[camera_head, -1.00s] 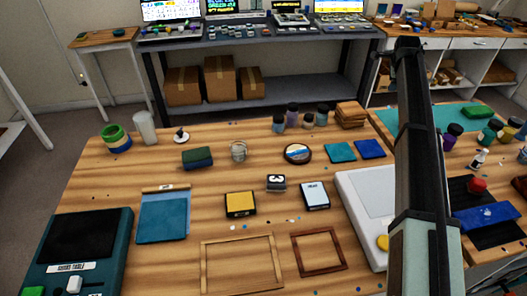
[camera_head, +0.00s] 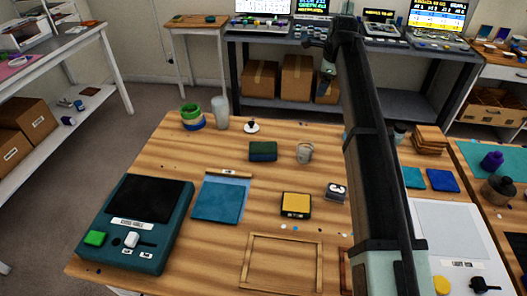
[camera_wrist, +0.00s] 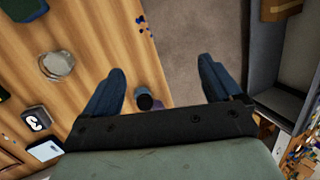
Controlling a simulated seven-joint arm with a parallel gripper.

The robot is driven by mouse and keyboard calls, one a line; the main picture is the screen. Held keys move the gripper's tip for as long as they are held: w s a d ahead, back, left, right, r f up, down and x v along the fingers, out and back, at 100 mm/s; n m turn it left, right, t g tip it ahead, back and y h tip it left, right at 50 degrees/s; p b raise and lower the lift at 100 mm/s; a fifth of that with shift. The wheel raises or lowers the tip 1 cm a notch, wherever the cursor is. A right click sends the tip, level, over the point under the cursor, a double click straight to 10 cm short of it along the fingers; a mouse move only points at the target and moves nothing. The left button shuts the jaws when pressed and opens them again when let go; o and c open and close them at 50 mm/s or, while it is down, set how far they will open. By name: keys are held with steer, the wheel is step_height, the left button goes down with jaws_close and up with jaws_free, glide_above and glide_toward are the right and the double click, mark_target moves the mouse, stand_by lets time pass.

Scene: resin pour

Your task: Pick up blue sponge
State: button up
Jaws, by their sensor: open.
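A block with a dark green top and bluish side (camera_head: 263,151) lies on the middle of the table in the head view. It shows partly at the top left of the wrist view (camera_wrist: 25,8). A flat blue square (camera_head: 443,180) lies at the right, beside a teal square (camera_head: 412,177). I cannot tell for sure which one is the sponge. My gripper (camera_wrist: 160,80) is open and empty, its blue fingers apart near the table's far edge. A dark-capped bottle (camera_wrist: 146,98) shows between the fingers from above. My arm hides part of the table.
A grey cup (camera_head: 304,153), a yellow pad (camera_head: 296,204) and a small block marked 3 (camera_head: 336,191) stand near the middle. A wooden stack (camera_head: 430,139) stands right of my arm. A wooden frame (camera_head: 245,264) lies in front. Bare wood lies around the green-topped block.

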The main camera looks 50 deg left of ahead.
steer(key=s+a+f+n+g, duration=0.1)
steer(key=s+a, duration=0.1)
steer(key=s, duration=0.8)
steer(key=n+g+h, duration=0.2)
steer(key=h, duration=0.1)
glide_toward(263, 147)
step_height(263, 147, down, 5)
steer(key=shift+r, duration=0.25)
steer(key=shift+s+a+f, duration=0.1)
steer(key=shift+s+f, duration=0.05)
steer(key=shift+f, duration=0.85)
steer(key=shift+s+a+f, duration=0.1)
steer(key=shift+s+f, duration=0.1)
steer(key=shift+f, duration=0.75)
steer(key=shift+s+a+f, duration=0.1)
steer(key=shift+s+f, duration=0.05)
steer(key=shift+f, duration=0.85)
steer(key=shift+c, duration=0.2)
steer(key=c, duration=1)
